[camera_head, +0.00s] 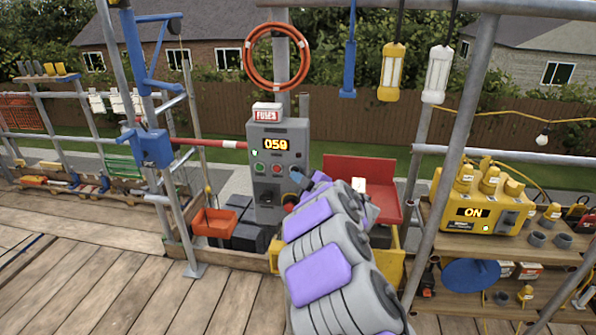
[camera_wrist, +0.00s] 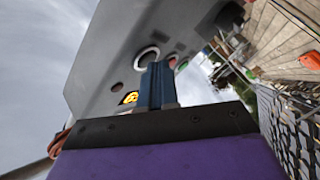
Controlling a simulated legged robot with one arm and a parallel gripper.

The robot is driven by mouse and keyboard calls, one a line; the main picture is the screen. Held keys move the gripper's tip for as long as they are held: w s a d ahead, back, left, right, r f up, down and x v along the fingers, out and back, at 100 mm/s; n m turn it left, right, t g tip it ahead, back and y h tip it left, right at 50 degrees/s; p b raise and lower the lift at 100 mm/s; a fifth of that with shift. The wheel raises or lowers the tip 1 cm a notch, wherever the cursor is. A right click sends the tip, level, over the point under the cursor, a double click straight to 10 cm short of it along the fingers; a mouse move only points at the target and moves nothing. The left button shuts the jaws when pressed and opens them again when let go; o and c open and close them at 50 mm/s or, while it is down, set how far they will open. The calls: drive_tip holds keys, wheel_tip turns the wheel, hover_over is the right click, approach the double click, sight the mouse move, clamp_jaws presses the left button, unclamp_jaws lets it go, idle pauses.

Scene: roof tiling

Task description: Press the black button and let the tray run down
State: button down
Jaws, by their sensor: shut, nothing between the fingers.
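The grey control box (camera_head: 277,190) stands on a post, with a yellow display reading 059. Its face carries a green button (camera_head: 260,167) and a red button (camera_head: 277,169). A dark round button with a pale ring (camera_wrist: 147,57) shows beside my fingertips in the wrist view, partly covered by them. My gripper (camera_head: 297,177) is shut and empty, its blue fingers (camera_wrist: 157,85) pointing at the box face. I cannot tell whether the tips touch the button. A red tray-like piece (camera_head: 360,172) with a white item stands behind my arm; my arm hides its lower part.
An orange bin (camera_head: 214,222) sits left of the box. At right, a yellow power unit (camera_head: 478,205) reading ON stands on a wooden shelf. An orange hose coil (camera_head: 277,57) and work lamps (camera_head: 392,70) hang above. Scaffold poles flank the box; the planks at left are clear.

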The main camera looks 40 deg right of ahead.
drive_tip(key=shift+w+r+p, duration=0.15)
drive_tip(key=shift+w+p, duration=0.1)
drive_tip(key=shift+p, duration=0.15)
drive_tip(key=shift+w+a+r, duration=0.1)
drive_tip(key=shift+a+r, duration=0.05)
drive_tip(key=shift+a, duration=0.3)
idle(1.8)
drive_tip(key=shift+d, duration=0.2)
